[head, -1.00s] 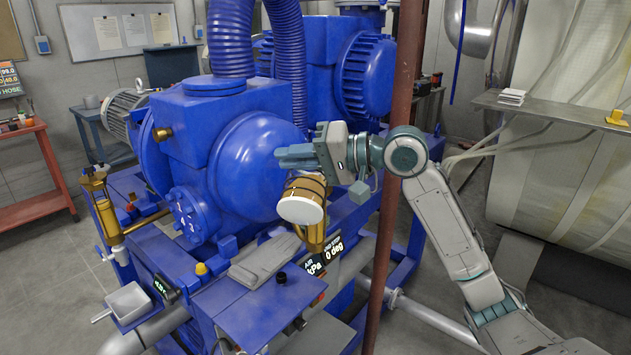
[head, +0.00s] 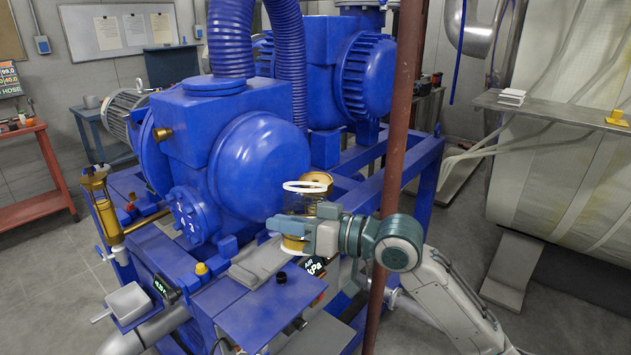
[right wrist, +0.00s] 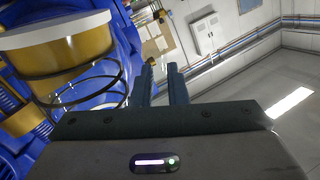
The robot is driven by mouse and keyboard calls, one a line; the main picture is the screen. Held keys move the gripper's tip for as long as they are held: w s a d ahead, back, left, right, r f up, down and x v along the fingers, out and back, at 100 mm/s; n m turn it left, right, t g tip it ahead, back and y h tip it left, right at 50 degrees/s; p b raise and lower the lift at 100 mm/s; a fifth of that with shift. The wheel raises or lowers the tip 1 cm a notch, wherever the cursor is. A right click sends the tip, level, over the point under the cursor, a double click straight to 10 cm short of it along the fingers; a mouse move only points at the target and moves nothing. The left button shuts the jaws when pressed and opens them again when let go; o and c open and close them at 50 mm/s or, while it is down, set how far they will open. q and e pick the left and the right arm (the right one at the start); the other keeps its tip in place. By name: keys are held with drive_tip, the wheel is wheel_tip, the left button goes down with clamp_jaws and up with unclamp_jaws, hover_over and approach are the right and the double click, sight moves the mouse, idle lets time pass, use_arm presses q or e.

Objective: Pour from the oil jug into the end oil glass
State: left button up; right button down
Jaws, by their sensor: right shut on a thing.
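In the right wrist view, the amber jug with a white band (right wrist: 62,50) fills the upper left, beside the fingers (right wrist: 162,85). The brass top of the end oil glass (head: 319,179) shows just behind the jug's rim; its lower part is mostly hidden. My left gripper is out of view.
A grey cloth (head: 262,262) and a black cap lie on the blue deck (head: 245,305). Another brass oil glass (head: 105,212) stands at the left. A grey shelf (head: 545,112) is at right.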

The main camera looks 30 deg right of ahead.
drive_tip(key=shift+s+a+f+n+t, duration=0.1)
drive_tip(key=shift+s+a+f+n, duration=0.15)
drive_tip(key=shift+f+n, duration=0.4)
drive_tip(key=shift+s+a+f+n+t, duration=0.1)
drive_tip(key=shift+s+a+f+n, duration=0.15)
drive_tip(key=shift+f+n, duration=0.4)
drive_tip(key=shift+s+a+f+n+t, duration=0.15)
drive_tip(key=shift+s+f+n, duration=0.15)
drive_tip(key=shift+f+n, duration=0.3)
drive_tip(key=shift+f, duration=0.1)
